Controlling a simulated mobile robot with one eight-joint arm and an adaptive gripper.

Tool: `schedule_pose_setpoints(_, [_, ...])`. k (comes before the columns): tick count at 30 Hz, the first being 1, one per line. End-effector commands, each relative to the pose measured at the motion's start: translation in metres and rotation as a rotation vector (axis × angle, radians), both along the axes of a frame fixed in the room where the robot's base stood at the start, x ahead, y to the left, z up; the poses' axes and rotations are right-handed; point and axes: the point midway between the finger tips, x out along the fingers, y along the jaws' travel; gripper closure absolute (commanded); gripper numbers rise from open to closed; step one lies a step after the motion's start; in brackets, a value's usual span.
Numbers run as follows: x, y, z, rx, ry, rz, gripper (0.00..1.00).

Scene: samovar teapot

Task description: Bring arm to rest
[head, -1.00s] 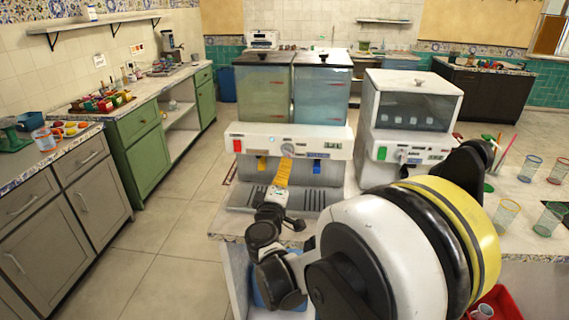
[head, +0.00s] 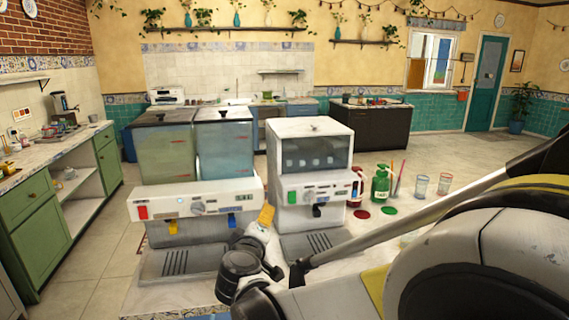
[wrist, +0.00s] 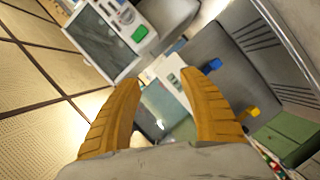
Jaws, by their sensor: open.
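My gripper (head: 266,215) has yellow-orange fingers and shows in the head view in front of the two drink machines. In the wrist view my gripper (wrist: 165,105) has its two ridged fingers spread apart with nothing between them. My arm reaches in from the lower right of the head view, its large white and black joint close to the camera. The fingers overlap the gap between the machines in the head view; I cannot tell how far in front they are.
A twin-tank dispenser (head: 197,196) and a single dispenser (head: 312,188) stand on the counter. Right of them are a green bottle (head: 380,184), a red bottle (head: 356,187) and clear glasses (head: 421,185). A green cabinet (head: 36,229) lies left, with open floor (head: 100,245) between.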

Motion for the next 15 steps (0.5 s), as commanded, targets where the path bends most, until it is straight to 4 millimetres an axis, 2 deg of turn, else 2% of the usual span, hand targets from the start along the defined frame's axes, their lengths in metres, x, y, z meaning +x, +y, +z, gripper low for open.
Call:
schedule_pose_setpoints(1, [-0.008, -0.041, 0.007, 0.044, 0.049, -0.059, 0.5])
schedule_pose_setpoints(3, [-0.024, -0.089, 0.011, 0.114, 0.124, -0.131, 0.5])
schedule_pose_setpoints(5, [-0.042, -0.127, 0.011, 0.176, 0.187, -0.189, 0.5])
schedule_pose_setpoints(6, [-0.057, -0.151, 0.01, 0.22, 0.228, -0.227, 0.5])
schedule_pose_setpoints(9, [-0.1, -0.201, 0.004, 0.333, 0.327, -0.315, 0.5])
schedule_pose_setpoints(12, [-0.149, -0.238, -0.007, 0.456, 0.42, -0.391, 0.5])
schedule_pose_setpoints(15, [-0.2, -0.262, -0.022, 0.586, 0.505, -0.451, 0.5])
